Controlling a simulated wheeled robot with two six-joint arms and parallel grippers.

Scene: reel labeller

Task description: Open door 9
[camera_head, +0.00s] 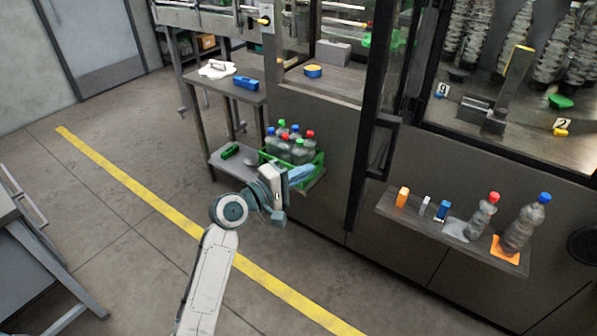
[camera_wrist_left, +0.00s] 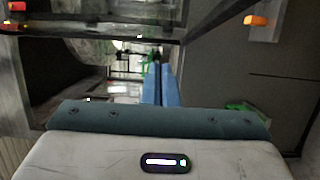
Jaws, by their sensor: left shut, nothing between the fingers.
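A tall dark-framed door (camera_head: 370,110) stands at the machine's front in the head view. It is seen nearly edge-on, and its lower end juts out past the window sill, so it appears swung outward. A dark bar handle (camera_head: 385,145) is on it. A tag marked 9 (camera_head: 443,88) shows inside the machine to the right. My left gripper (camera_head: 305,171) is left of the door and apart from the handle, in front of the green bottle crate. Its blue fingers are together and empty in the wrist view (camera_wrist_left: 160,84). My right gripper is out of view.
A green crate (camera_head: 318,165) of bottles sits on a low shelf behind my left gripper. A ledge (camera_head: 410,214) with two bottles and small items runs along the machine at right. A tag marked 2 (camera_head: 562,124) is inside.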

